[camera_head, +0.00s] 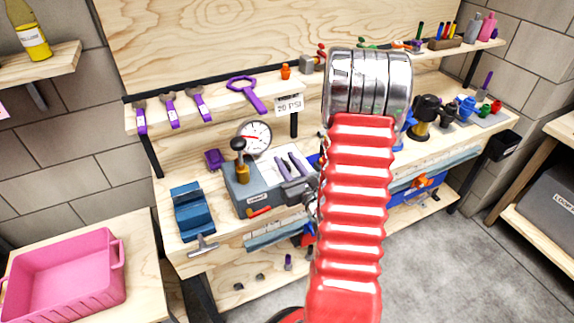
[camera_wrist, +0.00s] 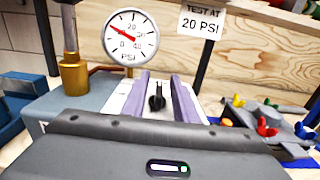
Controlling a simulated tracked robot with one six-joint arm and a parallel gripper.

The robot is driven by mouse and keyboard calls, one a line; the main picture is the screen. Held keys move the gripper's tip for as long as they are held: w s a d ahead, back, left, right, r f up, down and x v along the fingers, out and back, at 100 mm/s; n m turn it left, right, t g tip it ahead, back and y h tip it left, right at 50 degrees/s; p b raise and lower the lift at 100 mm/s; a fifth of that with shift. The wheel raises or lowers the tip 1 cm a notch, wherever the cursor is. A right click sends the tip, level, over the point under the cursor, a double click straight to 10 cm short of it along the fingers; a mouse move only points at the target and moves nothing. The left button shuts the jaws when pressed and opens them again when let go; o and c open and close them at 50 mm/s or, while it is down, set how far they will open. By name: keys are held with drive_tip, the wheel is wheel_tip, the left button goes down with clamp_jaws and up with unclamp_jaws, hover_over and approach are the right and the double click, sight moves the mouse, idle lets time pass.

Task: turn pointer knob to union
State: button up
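The pointer knob (camera_wrist: 156,99) is small and black. In the wrist view it shows between the two lavender fingers of my gripper (camera_wrist: 160,84), with its narrow end towards the far side. The fingers are apart, with a visible gap on both sides of the knob. Pale surface shows between them; I cannot read any union mark. In the head view my gripper (camera_head: 289,164) is over the right part of the grey test box (camera_head: 245,197), and the knob cannot be made out there.
A pressure gauge (camera_wrist: 131,37) and a brass post with a dark handle (camera_wrist: 74,75) stand left of my gripper. A sign (camera_wrist: 201,22) reads "TEST AT 20 PSI". A blue vise (camera_head: 193,210) is left of the box. Coloured wing-shaped fittings (camera_wrist: 266,127) lie to the right.

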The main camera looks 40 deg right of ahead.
sight(287, 163)
drive_tip(key=shift+r, duration=4.3)
drive_tip(key=shift+s, duration=0.1)
